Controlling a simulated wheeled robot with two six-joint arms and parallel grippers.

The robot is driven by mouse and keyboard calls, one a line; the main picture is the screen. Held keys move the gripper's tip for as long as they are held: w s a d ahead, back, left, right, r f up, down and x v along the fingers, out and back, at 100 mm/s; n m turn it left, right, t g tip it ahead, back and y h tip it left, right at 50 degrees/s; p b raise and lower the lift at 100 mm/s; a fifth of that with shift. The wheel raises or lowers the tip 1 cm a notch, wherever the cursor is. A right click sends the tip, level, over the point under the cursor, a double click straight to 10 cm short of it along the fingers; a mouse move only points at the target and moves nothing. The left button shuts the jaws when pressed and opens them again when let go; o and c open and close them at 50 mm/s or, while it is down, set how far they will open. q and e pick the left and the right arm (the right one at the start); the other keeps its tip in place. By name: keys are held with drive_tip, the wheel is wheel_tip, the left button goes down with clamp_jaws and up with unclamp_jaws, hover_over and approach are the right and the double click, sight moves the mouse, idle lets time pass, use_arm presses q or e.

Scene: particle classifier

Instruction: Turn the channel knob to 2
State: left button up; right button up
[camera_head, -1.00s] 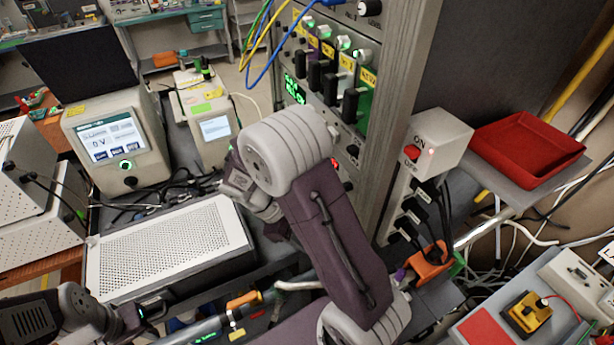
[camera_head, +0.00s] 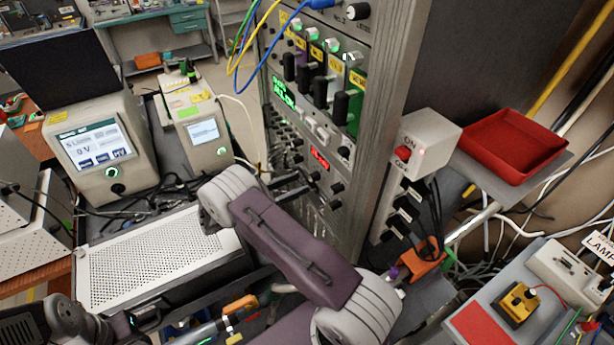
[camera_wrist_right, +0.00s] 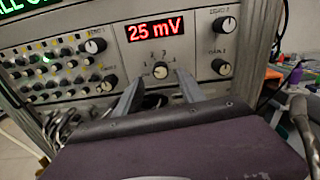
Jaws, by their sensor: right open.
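The panel in the right wrist view shows a small cream-faced knob (camera_wrist_right: 160,71) with a ring of small digits around it, below a red display (camera_wrist_right: 155,27) reading "25 mV". I take it as the channel knob; its exact pointer setting is too small to read. My right gripper (camera_wrist_right: 158,82) is open, its two fingers either side of and just below the knob in the picture; contact cannot be told. In the head view my right gripper (camera_head: 305,180) is at the rack front, near the red display (camera_head: 319,159). My left arm shows at the lower left; its jaws are unclear.
Larger black knobs (camera_wrist_right: 224,24) flank the display, with another (camera_wrist_right: 221,67) at the lower right. Small knobs and jacks fill the left panel. In the head view, a perforated box (camera_head: 150,260) lies left of the rack and a red tray (camera_head: 512,145) right.

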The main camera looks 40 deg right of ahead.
sight(311, 179)
drive_tip(key=d, duration=0.3)
drive_tip(key=shift+s+d+r+p, duration=0.15)
drive_tip(key=shift+s+p, duration=0.1)
drive_tip(key=shift+p, duration=0.15)
drive_tip(key=shift+d, duration=0.45)
use_arm(q)
drive_tip(key=shift+r, duration=0.85)
use_arm(e)
clamp_jaws()
drive_tip(key=shift+f, duration=0.2)
use_arm(q)
drive_tip(key=shift+f, duration=0.15)
